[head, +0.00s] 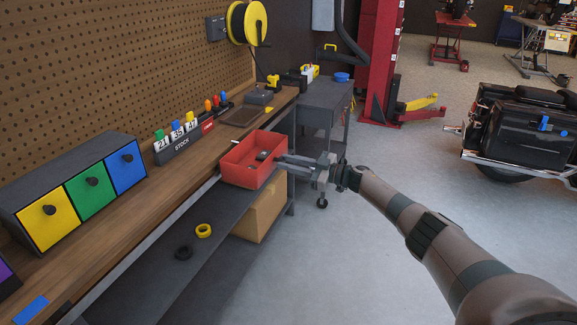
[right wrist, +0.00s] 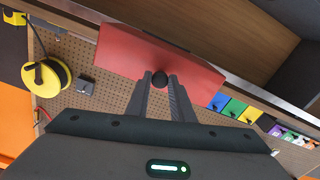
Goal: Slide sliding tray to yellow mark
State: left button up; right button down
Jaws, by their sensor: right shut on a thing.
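The sliding tray (head: 250,178) is an open red box at the front edge of the wooden bench, with a small dark item inside. In the right wrist view its red face (right wrist: 130,52) fills the upper middle, with a round black knob (right wrist: 160,78) on it. My right gripper (head: 284,161) reaches in from the right. Its two fingers are shut on the black knob, one on each side. My left gripper is not in view.
Yellow, green and blue drawers (head: 88,192) stand at the left of the bench. A stock rack (head: 184,142) and a brown tray (head: 241,116) lie behind the sliding tray. A lower shelf (head: 200,255) holds yellow and black rings. A grey cart (head: 322,100) stands beyond.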

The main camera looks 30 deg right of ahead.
jog(key=c, duration=1.5)
grip_release()
jog(key=shift+c, duration=0.2)
jog(key=shift+s+d, duration=0.1)
